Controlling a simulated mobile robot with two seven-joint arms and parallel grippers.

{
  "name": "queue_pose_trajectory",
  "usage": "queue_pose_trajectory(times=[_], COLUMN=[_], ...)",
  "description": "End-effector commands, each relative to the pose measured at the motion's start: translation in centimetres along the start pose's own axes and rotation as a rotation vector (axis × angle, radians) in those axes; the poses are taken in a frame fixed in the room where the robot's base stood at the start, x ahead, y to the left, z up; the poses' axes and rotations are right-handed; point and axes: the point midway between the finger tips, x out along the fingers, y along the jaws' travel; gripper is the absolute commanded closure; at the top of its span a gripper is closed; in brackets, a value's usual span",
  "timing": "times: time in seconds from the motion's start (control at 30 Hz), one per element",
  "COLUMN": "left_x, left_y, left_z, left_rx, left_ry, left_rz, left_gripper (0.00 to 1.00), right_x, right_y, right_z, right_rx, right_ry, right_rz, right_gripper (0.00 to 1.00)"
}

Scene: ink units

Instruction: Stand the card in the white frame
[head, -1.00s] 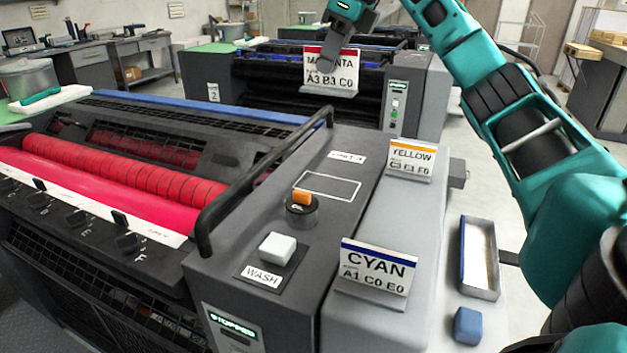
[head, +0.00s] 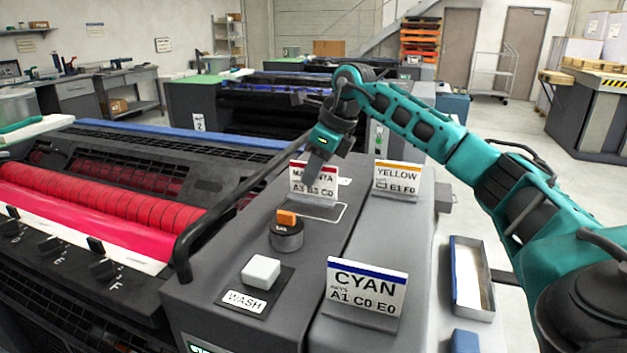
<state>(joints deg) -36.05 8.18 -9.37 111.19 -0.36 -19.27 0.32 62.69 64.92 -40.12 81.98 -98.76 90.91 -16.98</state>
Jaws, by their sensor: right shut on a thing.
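The MAGENTA card (head: 328,189), white with a red top band, stands upright above the white frame (head: 342,213), an outlined rectangle on the dark top of the press. The card hides the far part of the outline; its near and right lines show. I cannot tell whether the card's foot touches the surface. My right gripper (head: 313,172) is shut on the card from above, its fingers in front of the card's face. My left gripper is not in view.
The YELLOW card (head: 397,178) and the CYAN card (head: 367,288) stand on the grey ledge to the right. An orange-topped knob (head: 287,234) and a white WASH button (head: 261,271) are nearer. A black handrail (head: 240,205) runs along the left. An open tray (head: 470,280) lies at right.

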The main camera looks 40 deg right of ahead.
Motion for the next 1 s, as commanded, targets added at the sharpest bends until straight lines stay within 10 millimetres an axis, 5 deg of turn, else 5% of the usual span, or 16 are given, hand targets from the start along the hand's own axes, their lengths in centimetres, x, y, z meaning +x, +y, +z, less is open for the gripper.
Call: queue_pose_trajectory(times=[0.53,0.57,0.8,1.0], left_x=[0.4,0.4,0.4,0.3], left_y=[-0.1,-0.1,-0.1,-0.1], left_z=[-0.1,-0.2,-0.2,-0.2], left_rx=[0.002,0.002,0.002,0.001], left_ry=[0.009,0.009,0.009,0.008], left_rz=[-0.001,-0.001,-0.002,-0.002], left_gripper=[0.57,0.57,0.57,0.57], right_x=[1.9,1.8,1.8,1.8], right_y=[0.0,0.0,0.0,0.0], right_z=[-0.8,-0.8,-0.7,-0.7], right_rx=[0.000,0.000,0.000,0.000], right_ry=[0.000,-0.001,0.000,0.000], right_rz=[0.000,0.000,0.000,0.000], right_gripper=[1.00,0.84,0.61,0.61])
